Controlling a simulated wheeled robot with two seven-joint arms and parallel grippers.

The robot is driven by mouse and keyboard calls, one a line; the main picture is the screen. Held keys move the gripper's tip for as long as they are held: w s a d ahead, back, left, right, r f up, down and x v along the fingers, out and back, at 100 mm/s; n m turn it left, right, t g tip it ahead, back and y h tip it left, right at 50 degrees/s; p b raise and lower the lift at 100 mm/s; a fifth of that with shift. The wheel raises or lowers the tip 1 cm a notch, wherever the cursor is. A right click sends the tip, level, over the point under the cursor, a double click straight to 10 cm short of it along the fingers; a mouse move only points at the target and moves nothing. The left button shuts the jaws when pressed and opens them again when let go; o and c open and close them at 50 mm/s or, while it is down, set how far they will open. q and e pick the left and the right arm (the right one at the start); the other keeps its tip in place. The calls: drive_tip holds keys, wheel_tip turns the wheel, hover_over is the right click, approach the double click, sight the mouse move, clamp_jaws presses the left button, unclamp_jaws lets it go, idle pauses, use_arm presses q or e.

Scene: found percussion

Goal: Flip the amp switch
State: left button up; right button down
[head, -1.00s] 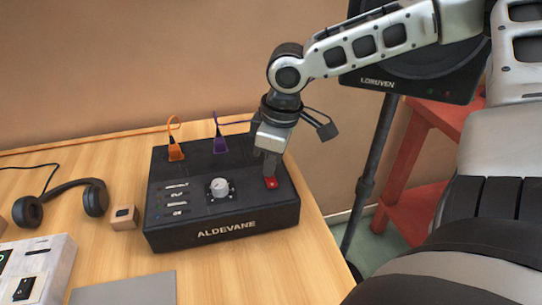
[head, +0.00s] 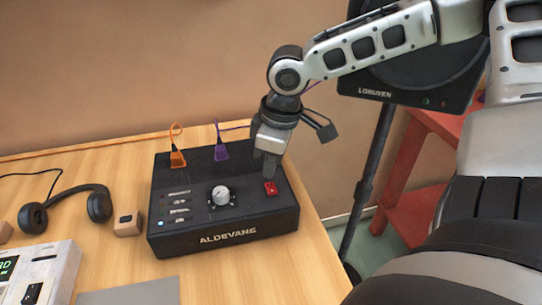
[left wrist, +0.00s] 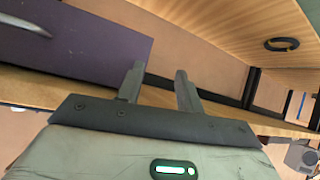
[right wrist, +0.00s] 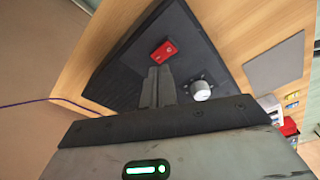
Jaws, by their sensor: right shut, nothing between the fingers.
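The amp is a black box (head: 258,218) lettered ALDEVANE on the wooden table, with a silver knob (head: 221,195) on top. Its red rocker switch (head: 270,187) sits at the right of the top face and also shows in the right wrist view (right wrist: 163,51). My right gripper (head: 266,174) points down just behind the switch, shut and empty. In the right wrist view its closed fingertips (right wrist: 158,72) are close to the switch, with a small gap in the picture. My left gripper (left wrist: 158,76) shows only in the left wrist view, fingers apart and empty.
Orange (head: 177,158) and purple (head: 221,152) plugs stand at the amp's back edge. Headphones (head: 65,208), a small wooden block (head: 127,224) and a pale device (head: 42,275) lie left. A speaker (head: 410,85) on a stand and a red shelf (head: 410,180) are right.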

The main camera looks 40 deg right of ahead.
sight(271, 185)
drive_tip(key=shift+r+p, duration=2.05)
drive_tip(key=shift+r, duration=0.25)
drive_tip(key=shift+f, duration=0.1)
